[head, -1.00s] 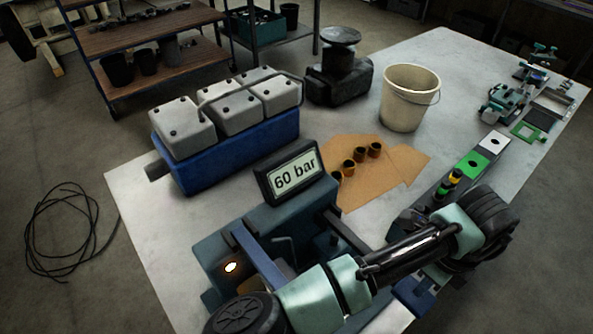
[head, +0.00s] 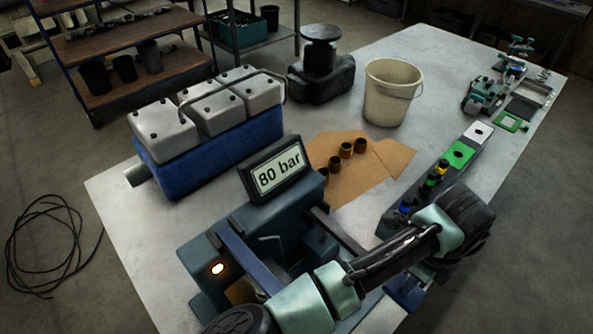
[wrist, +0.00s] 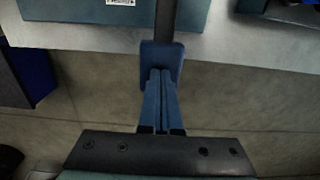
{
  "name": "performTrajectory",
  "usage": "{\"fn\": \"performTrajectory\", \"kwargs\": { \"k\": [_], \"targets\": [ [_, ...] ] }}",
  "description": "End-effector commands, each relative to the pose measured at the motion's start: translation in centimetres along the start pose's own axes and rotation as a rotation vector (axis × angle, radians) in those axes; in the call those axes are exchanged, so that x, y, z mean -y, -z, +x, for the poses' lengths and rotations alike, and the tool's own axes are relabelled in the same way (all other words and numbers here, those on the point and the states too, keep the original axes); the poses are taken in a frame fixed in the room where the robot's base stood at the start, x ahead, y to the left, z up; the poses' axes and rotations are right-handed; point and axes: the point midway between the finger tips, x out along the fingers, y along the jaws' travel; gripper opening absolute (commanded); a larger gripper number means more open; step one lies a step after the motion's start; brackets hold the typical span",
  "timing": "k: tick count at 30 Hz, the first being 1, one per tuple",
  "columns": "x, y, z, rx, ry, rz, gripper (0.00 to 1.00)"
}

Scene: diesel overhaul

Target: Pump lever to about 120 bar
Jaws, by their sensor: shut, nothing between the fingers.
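The teal pump test bench (head: 200,262) stands at the near edge of the table. The dark lever bar (head: 338,231) runs from the bench towards the lower right, partly hidden by my arm. In the wrist view the lever ends in a blue grip (wrist: 160,56). My gripper (wrist: 161,74) is shut and empty, its blue fingertips overlapping the grip in the picture. I cannot tell whether they touch it. In the head view my arm hides most of this area.
A blue engine block with grey heads (head: 210,135) stands behind the bench. A cream bucket (head: 390,95), a brown sheet with several dark rings (head: 385,160) and a strip with coloured fields (head: 458,155) lie to the right. A cable coil (head: 45,245) lies on the floor.

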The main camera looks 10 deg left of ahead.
Motion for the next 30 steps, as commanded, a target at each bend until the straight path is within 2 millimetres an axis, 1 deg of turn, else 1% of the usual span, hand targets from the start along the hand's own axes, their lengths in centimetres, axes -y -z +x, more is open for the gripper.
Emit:
{"fn": "performTrajectory", "kwargs": {
  "k": [1, 14, 20, 30],
  "targets": [
    [0.0, -0.1, 0.7, 0.001, -0.002, -0.002, 0.00],
    [-0.1, -0.3, 3.8, 0.001, -0.003, -0.002, 0.00],
    [-0.1, -0.2, 2.5, 0.001, -0.003, -0.001, 0.00],
    [-0.1, 0.4, -1.7, 0.000, -0.004, 0.000, 0.00]
  ]
}}
